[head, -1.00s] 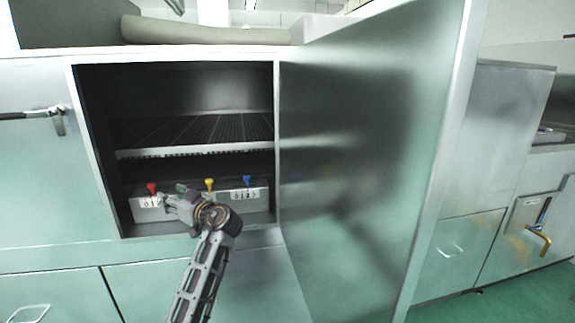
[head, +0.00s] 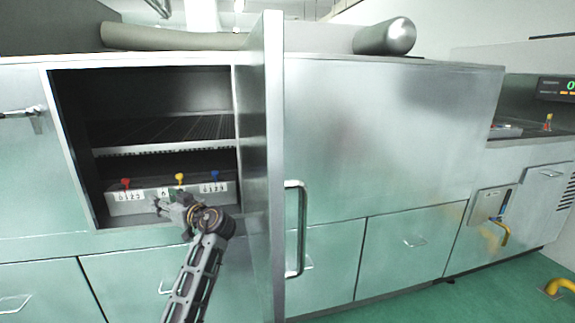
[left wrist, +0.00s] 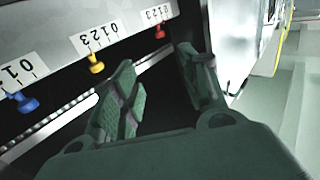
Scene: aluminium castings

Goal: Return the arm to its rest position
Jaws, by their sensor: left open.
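The panel carries a red knob (head: 126,183), a yellow knob (head: 179,178) and a blue knob (head: 214,175). The wrist view also shows the blue knob (left wrist: 25,102), yellow knob (left wrist: 96,65) and red knob (left wrist: 160,32), apart from the fingers. My right gripper is not in view.
The cabinet door (head: 260,150) stands open, nearly edge-on, right of my left arm, with its handle (head: 296,228) on the right side. A wire rack (head: 165,130) lies above the panel. Drawers run below.

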